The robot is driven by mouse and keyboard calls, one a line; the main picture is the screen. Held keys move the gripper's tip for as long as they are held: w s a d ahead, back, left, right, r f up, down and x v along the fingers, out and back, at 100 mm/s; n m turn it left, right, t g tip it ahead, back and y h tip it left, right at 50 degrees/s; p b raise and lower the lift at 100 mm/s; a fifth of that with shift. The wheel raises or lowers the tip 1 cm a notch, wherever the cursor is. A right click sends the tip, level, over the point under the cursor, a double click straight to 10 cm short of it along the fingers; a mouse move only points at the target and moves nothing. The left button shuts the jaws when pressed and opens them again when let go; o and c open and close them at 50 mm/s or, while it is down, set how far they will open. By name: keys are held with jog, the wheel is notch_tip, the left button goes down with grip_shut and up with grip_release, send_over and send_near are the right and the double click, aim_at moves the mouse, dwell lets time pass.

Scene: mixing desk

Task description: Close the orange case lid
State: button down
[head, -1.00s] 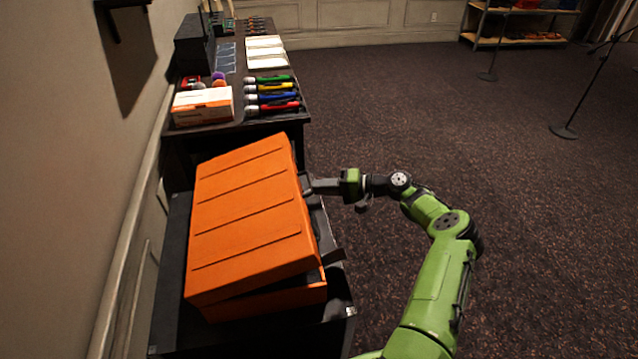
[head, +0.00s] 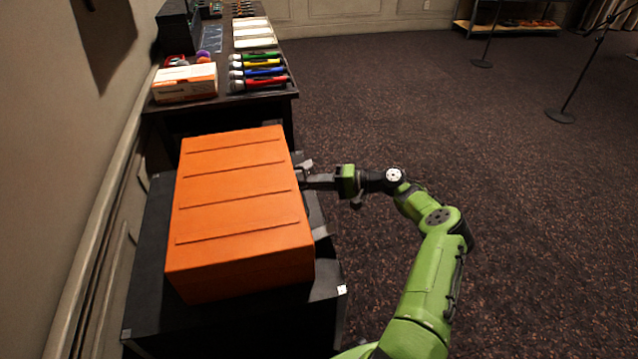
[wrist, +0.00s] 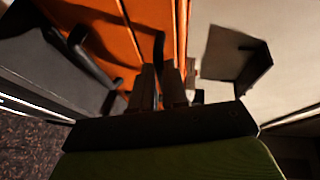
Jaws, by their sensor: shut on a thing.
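The orange case (head: 240,280) sits on a black stand at the left of the head view. Its ridged orange lid (head: 235,190) lies flat over the body, with no gap showing on the near side. My gripper (head: 304,181) is at the right side of the case, by the lid's edge, its fingertips partly hidden there. In the wrist view the fingers of my gripper (wrist: 165,80) are close together against the case's latch side, with the orange case (wrist: 130,35) just beyond. What exactly they grip is too dark to tell.
The black stand (head: 150,240) has bare margins around the case. Behind it a desk holds several coloured microphones (head: 258,72), an orange-and-white box (head: 185,82) and white cards (head: 253,34). A wall runs along the left. The carpet (head: 420,110) at the right is open, with thin stands farther off.

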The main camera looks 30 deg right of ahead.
jog(key=shift+s+a+f+g, duration=0.1)
jog(key=shift+s+f+g, duration=0.05)
jog(key=shift+f, duration=0.4)
jog(key=shift+s+a+f+g, duration=0.1)
jog(key=shift+f+g, duration=0.05)
jog(key=shift+f, duration=0.35)
jog(key=c, duration=1.2)
grip_release()
jog(key=shift+w+d, duration=0.1)
jog(key=shift+w, duration=0.05)
jog(key=shift+o, duration=0.2)
jog(key=p+v, duration=0.1)
jog(key=v, duration=1.5)
jog(key=shift+w+r, duration=0.1)
jog(key=shift+r, duration=0.05)
